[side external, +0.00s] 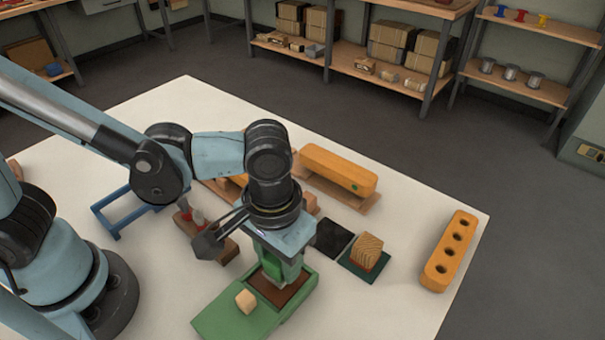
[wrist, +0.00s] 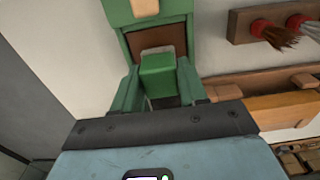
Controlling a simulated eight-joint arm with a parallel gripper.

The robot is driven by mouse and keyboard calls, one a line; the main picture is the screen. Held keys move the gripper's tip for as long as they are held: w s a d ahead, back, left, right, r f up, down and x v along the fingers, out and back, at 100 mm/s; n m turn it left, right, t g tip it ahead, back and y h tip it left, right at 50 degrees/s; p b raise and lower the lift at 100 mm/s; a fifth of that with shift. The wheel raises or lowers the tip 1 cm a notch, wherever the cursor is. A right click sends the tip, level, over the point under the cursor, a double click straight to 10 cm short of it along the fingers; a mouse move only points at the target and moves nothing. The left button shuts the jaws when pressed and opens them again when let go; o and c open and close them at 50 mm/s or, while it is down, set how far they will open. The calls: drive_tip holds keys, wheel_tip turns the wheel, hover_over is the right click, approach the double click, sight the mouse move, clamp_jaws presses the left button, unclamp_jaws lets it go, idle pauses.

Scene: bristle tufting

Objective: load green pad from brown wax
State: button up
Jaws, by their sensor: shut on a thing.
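My gripper (side external: 284,272) points down over the green tray (side external: 207,318) in the side view. In the wrist view my gripper (wrist: 158,82) has its two green fingers shut on a green block, the green pad (wrist: 157,73). The brown wax (side external: 298,293) lies in the recess of the tray, below the pad. The wax (wrist: 158,38) also shows around the far side of the pad in the wrist view.
A pale wooden block (side external: 246,299) sits on the tray's front part. A black square (side external: 332,238) and a wooden block on a red and green base (side external: 367,252) stand to the right. An orange block with holes (side external: 449,250) lies far right.

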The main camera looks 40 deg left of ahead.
drive_tip(key=shift+f, duration=0.6)
idle(1.2)
drive_tip(key=shift+r, duration=3.55)
drive_tip(key=shift+w, duration=0.1)
